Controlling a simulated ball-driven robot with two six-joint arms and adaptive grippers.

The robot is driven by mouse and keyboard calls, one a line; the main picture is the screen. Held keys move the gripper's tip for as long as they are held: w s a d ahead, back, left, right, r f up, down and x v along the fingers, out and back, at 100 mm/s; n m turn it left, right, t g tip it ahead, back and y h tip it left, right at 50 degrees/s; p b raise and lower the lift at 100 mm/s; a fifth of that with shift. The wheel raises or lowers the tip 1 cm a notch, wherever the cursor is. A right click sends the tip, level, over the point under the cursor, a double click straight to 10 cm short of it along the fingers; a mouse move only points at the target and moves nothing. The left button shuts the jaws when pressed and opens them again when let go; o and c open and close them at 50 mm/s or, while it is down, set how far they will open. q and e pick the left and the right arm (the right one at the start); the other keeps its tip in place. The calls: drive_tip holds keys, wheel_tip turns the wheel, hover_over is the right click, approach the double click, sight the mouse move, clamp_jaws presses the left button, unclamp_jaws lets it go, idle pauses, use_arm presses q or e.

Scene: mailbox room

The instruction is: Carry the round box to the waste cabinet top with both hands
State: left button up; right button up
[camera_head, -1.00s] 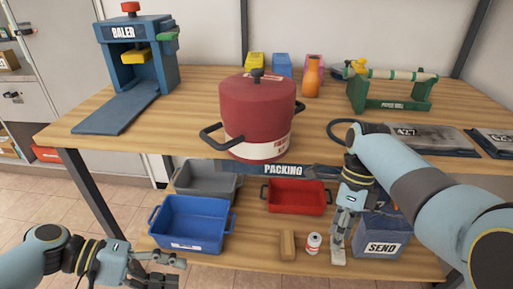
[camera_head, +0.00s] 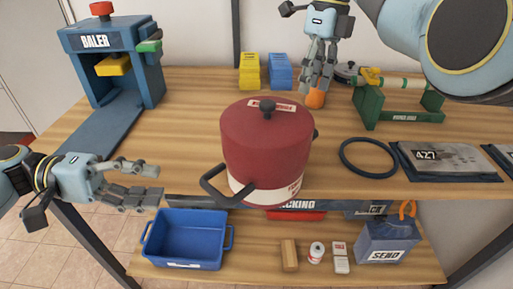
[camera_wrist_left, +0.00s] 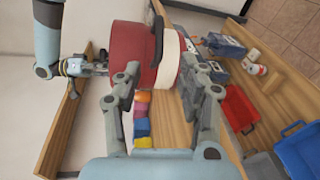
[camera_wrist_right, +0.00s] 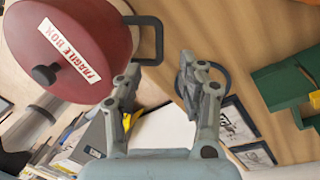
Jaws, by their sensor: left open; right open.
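The round box (camera_head: 266,145) is a dark red drum with a lid knob, a white label band and black side handles. It stands upright on the wooden packing table, near its front edge. It also shows in the left wrist view (camera_wrist_left: 128,55) and in the right wrist view (camera_wrist_right: 70,45), where its lid reads FRAGILE BOX. My left gripper (camera_head: 158,182) is open and empty, left of the box at the table's front edge. I cannot make out the waste cabinet.
A blue baler (camera_head: 115,70) stands at the back left. A green roll holder (camera_head: 395,105), a black ring (camera_head: 368,157) and a grey parcel (camera_head: 445,162) lie to the right. A blue bin (camera_head: 187,240) and a SEND box (camera_head: 388,243) stand on the lower shelf.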

sight(207, 190)
use_arm(q)
drive_tip(key=d, duration=0.3)
drive_tip(key=d+f, duration=0.1)
drive_tip(key=d, duration=0.6)
drive_tip(key=shift+w+d+f, duration=0.25)
drive_tip(key=shift+d+f, duration=0.05)
drive_tip(key=shift+d, duration=0.05)
use_arm(e)
drive_tip(key=f, duration=0.3)
drive_tip(key=s+f, duration=0.1)
drive_tip(key=f, duration=0.3)
drive_tip(key=a+f, duration=0.1)
drive_tip(key=f, duration=0.2)
drive_tip(key=shift+s+f, duration=0.2)
drive_tip(key=shift+s, duration=0.15)
use_arm(q)
drive_tip(key=shift+c, duration=0.5)
use_arm(e)
drive_tip(key=shift+c, duration=0.5)
use_arm(q)
clamp_jaws()
use_arm(e)
clamp_jaws()
drive_tip(key=shift+r, duration=0.1)
